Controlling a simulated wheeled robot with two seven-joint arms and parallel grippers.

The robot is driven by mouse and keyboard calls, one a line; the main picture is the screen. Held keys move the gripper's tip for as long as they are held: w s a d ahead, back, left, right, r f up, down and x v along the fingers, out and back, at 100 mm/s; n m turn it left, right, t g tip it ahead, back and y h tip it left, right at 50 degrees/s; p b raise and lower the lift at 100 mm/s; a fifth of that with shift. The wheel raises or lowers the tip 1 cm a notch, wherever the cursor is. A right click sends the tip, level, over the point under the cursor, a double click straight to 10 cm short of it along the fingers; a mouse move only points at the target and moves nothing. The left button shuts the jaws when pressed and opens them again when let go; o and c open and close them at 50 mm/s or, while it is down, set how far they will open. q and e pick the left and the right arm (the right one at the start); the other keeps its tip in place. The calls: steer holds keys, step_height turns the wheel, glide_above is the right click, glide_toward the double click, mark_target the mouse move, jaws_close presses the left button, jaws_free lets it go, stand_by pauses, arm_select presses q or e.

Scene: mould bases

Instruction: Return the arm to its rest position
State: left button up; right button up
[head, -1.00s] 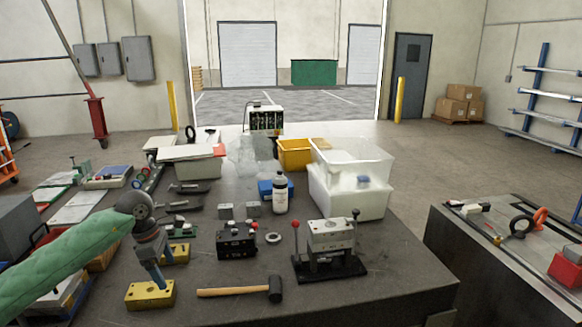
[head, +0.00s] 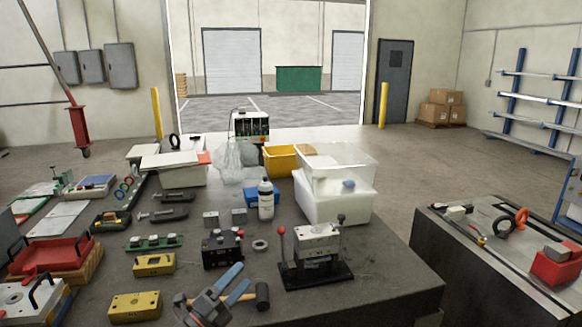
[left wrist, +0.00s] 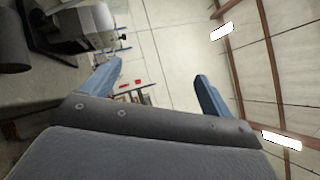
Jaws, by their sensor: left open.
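My left gripper (head: 244,274) is at the bottom centre of the head view, with its two blue fingers apart and nothing between them. It also shows open and empty in the left wrist view (left wrist: 158,70). In the head view it overlaps the hammer (head: 262,296), hiding most of the handle; I cannot tell the gap between them. A yellow mould base (head: 134,307) lies on the bench at front left, apart from the gripper. A second yellow block (head: 154,264) lies behind it. My right gripper is not in view.
A black press with a red-knobbed lever (head: 318,243) stands right of the gripper. A red tray (head: 50,256) is at left. White bottle (head: 266,200) and clear bins (head: 335,195) stand farther back.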

arm_select(q)
steer(key=s+a+f+n+g+y, duration=0.1)
steer(key=s+a+f+n+y, duration=0.35)
steer(key=f+n+y, duration=0.5)
steer(key=s+a+f+n+y, duration=0.3)
steer(key=a+f+n+y, duration=0.3)
steer(key=n, duration=0.6)
steer(key=s+d+f+n+g, duration=0.1)
steer(key=s+f+n+g, duration=0.1)
steer(key=s+f+g, duration=0.45)
steer(key=s+f+n+g, duration=0.2)
steer(key=s+f, duration=0.1)
steer(key=s, duration=0.7)
steer(key=s+d+f+n+g, duration=0.1)
steer(key=s+f+n+g, duration=0.1)
steer(key=s+f+g, duration=0.45)
steer(key=s+d+f, duration=0.1)
steer(key=s+f, duration=0.2)
steer(key=f, duration=1.6)
steer(key=s+d+f+h, duration=0.1)
steer(key=s+d+f, duration=0.1)
steer(key=f, duration=1.7)
steer(key=shift+s+f+t, duration=0.25)
steer(key=shift+s+t, duration=0.05)
steer(key=shift+s, duration=0.25)
steer(key=shift+w, duration=0.1)
